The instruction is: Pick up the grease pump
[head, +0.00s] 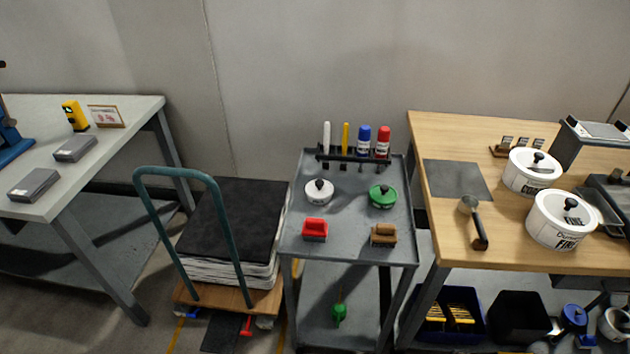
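A small green item with a thin upright stem (339,313) stands on the lower shelf of the grey cart, left of the shelf's middle. It looks like a pump or oil can, but it is too small to be sure that it is the grease pump. The cart's top shelf and front edge are above it in the picture. No other thing in view is clearly a grease pump. Neither of my grippers is in view.
The grey cart (348,248) carries lidded pots, brushes and a rack of bottles on top. A trolley with stacked sheets (228,225) stands left of it. A wooden bench (465,257) with white pots stands right, bins (520,315) below. A grey table (100,180) is far left.

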